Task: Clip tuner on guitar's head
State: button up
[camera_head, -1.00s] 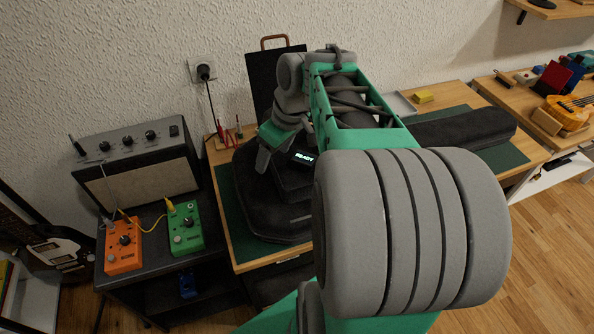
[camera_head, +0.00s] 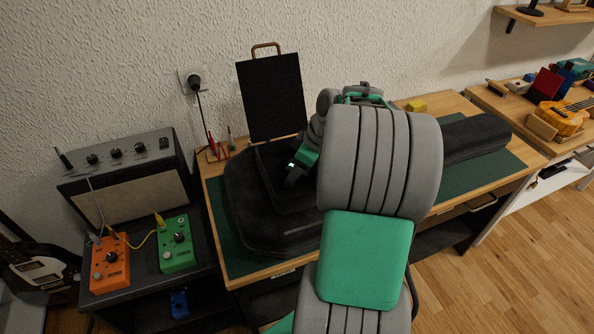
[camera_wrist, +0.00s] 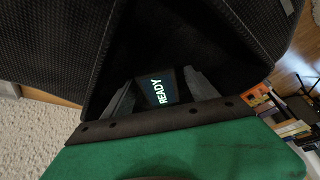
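The tuner is a small dark block with a lit READY display (camera_wrist: 162,88). In the wrist view it sits between the two grey fingers of my gripper (camera_wrist: 161,92), which lie close along both its sides. I cannot tell if they press on it. In the head view my gripper (camera_head: 298,170) is over the black case, and only a small lit part of the tuner (camera_head: 291,165) shows beside it. A dark guitar with a pale plate (camera_head: 38,262) leans at the far left.
A black guitar case (camera_head: 250,215) lies on the green mat (camera_head: 226,257) of the wooden desk. A black upright panel (camera_head: 272,98) stands behind. An amplifier (camera_head: 130,185), orange pedal (camera_head: 110,262) and green pedal (camera_head: 178,248) are left. My arm hides the desk's middle.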

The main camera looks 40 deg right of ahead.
grip_shut()
dwell(0.5)
jog(key=shift+r, duration=0.15)
